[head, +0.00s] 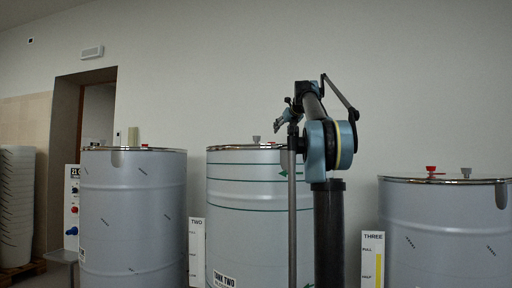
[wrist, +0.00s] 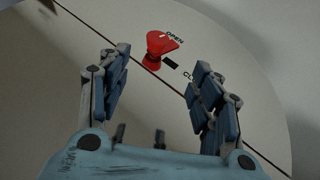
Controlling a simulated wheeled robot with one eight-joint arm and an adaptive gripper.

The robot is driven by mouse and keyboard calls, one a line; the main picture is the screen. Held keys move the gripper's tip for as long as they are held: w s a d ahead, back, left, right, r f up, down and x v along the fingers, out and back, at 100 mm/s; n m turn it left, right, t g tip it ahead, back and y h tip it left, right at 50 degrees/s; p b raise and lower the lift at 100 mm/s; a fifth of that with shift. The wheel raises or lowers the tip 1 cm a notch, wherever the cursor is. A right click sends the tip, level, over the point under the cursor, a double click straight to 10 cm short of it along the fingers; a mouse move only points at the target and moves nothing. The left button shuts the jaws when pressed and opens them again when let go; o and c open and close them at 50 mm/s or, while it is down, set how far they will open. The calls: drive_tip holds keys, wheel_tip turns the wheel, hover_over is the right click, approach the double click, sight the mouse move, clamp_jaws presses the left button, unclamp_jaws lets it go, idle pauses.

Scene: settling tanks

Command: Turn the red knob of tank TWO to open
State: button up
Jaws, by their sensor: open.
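Tank TWO (head: 240,215) is a pale cylinder with green bands, in the middle of the head view. In the wrist view its red knob (wrist: 156,50) stands on the pale lid (wrist: 235,45), beside a printed OPEN and a partly hidden label starting "CL". A small black bar lies next to the knob. I cannot tell for sure which label the knob points to. My gripper (wrist: 160,75) is open, its fingers apart on either side of the view, with the knob ahead between them and not gripped. In the head view my gripper (head: 282,122) is above the tank's lid.
Another tank (head: 133,215) stands at the left and tank THREE (head: 445,235) at the right, with a red knob (head: 431,170) and a grey knob (head: 466,172) on top. Level boards marked TWO (head: 196,250) and THREE (head: 373,260) stand beside the tanks.

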drive_tip(key=x, duration=1.7)
drive_tip(key=shift+w+a, duration=0.2)
drive_tip(key=shift+a, duration=0.15)
drive_tip(key=c, duration=1.1)
